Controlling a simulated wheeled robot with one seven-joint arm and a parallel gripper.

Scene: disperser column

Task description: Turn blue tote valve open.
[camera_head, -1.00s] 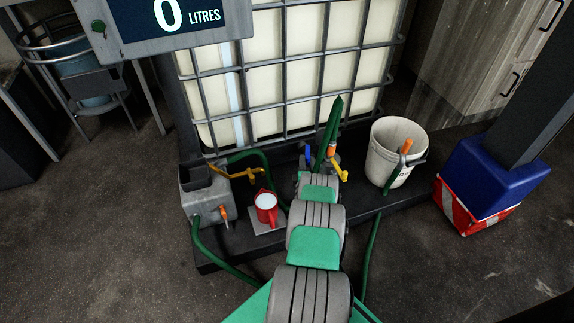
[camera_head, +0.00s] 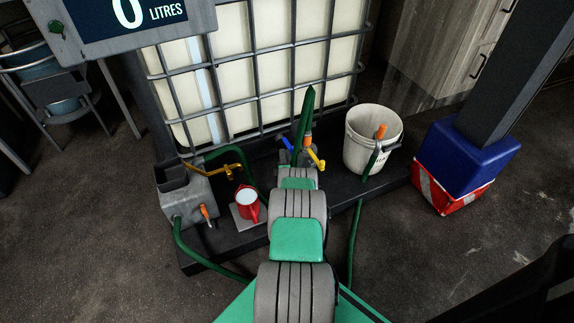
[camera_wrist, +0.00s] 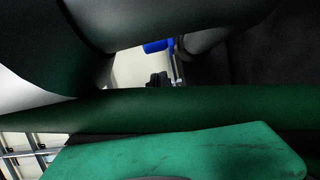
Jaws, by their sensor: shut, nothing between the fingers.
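The blue valve handle (camera_head: 285,144) shows at the foot of the caged white tote (camera_head: 262,80), just left of my arm's far end. A blue handle also shows in the wrist view (camera_wrist: 157,45) at the top middle, beside a grey metal part. My gripper's dark tip (camera_wrist: 157,80) seems to show just below that handle, shut and empty; contact cannot be told. In the head view my arm hides the gripper. A green hose (camera_wrist: 130,108) crosses the wrist view in front of the valve area. The valve body is mostly hidden.
A yellow handle (camera_head: 316,157) is right of my arm's end. A white bucket (camera_head: 360,155) and a blue-and-red post base (camera_head: 465,160) stand right. The display (camera_head: 125,15) reads 0 litres.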

